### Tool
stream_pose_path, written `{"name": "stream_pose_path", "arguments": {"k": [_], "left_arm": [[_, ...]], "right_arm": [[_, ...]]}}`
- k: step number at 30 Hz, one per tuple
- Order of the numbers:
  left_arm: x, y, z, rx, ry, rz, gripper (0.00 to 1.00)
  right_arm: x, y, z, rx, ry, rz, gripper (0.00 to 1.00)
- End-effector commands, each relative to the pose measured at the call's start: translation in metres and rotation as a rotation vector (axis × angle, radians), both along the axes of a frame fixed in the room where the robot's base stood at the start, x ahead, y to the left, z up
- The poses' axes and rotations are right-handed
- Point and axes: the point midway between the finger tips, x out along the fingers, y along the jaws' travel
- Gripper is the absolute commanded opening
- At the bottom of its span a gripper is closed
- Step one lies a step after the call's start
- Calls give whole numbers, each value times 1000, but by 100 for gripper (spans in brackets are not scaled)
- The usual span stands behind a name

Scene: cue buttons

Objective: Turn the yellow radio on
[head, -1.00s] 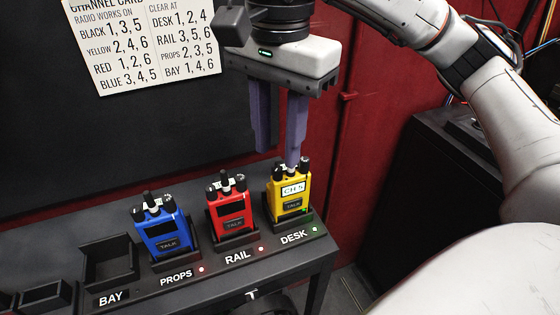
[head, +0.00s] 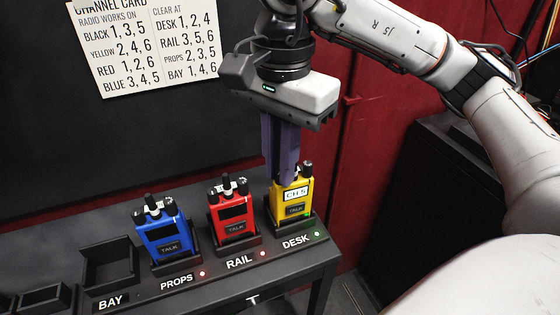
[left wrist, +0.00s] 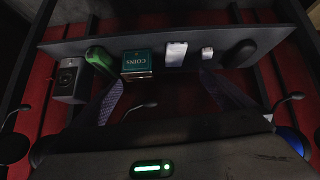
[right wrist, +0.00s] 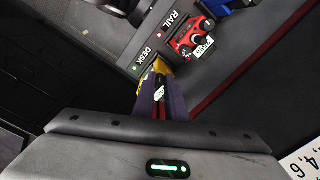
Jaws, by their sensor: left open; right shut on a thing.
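The yellow radio (head: 294,203) stands upright in the DESK slot, its screen lit and reading CH 5, with a small green light on its front. My right gripper (head: 281,181) points down at its top, shut on the knob on the picture's left side; the fingers hide that knob. The right knob (head: 307,168) shows. In the right wrist view the shut fingers (right wrist: 165,85) cover most of the radio; a bit of yellow (right wrist: 160,67) shows. My left gripper (left wrist: 160,80) is open and empty before a shelf, out of the head view.
The red radio (head: 233,212) in RAIL and blue radio (head: 165,235) in PROPS stand alongside, red lights by their labels. The BAY slot (head: 108,262) is empty. A channel card (head: 147,45) hangs behind. A COINS box (left wrist: 137,62) sits on the left shelf.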

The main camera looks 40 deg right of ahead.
Motion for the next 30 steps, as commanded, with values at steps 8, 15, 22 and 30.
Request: {"name": "stream_pose_path", "arguments": {"k": [8,15,22,30], "left_arm": [[2,-3,-4,0,-5,-6,100],[5,-3,0,-3,-13,-6,100],[5,-3,-1,-3,-12,-5,100],[2,-3,-5,-1,-2,-4,100]], "right_arm": [[1,1,1,1,-2,-221,0],[1,1,1,1,-2,-270,0],[1,1,1,1,-2,-268,25],[1,1,0,0,-1,-268,31]]}}
